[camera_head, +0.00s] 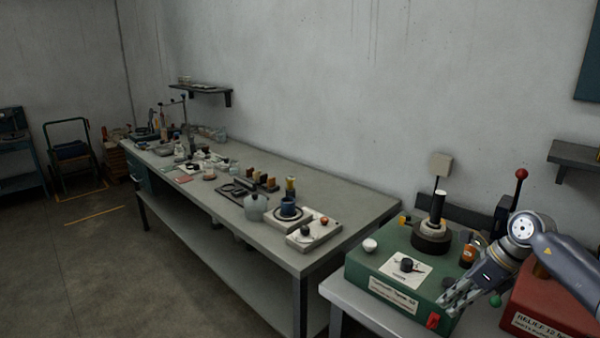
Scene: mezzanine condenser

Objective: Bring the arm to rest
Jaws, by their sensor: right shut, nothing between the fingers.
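My right gripper (458,298) is in front of the right part of the green box (375,272), at the lower right of the head view. Its fingers point down and to the left, and they are shut with nothing between them. My right arm (570,262) comes in from the right edge and hides part of the green box and of the red box (545,325). I cannot tell whether the fingers touch the green box. My left gripper does not show.
A red-knobbed lever (520,175) stands behind my arm. A long grey bench (340,200) with many small items runs left. The floor (150,280) at front left is clear.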

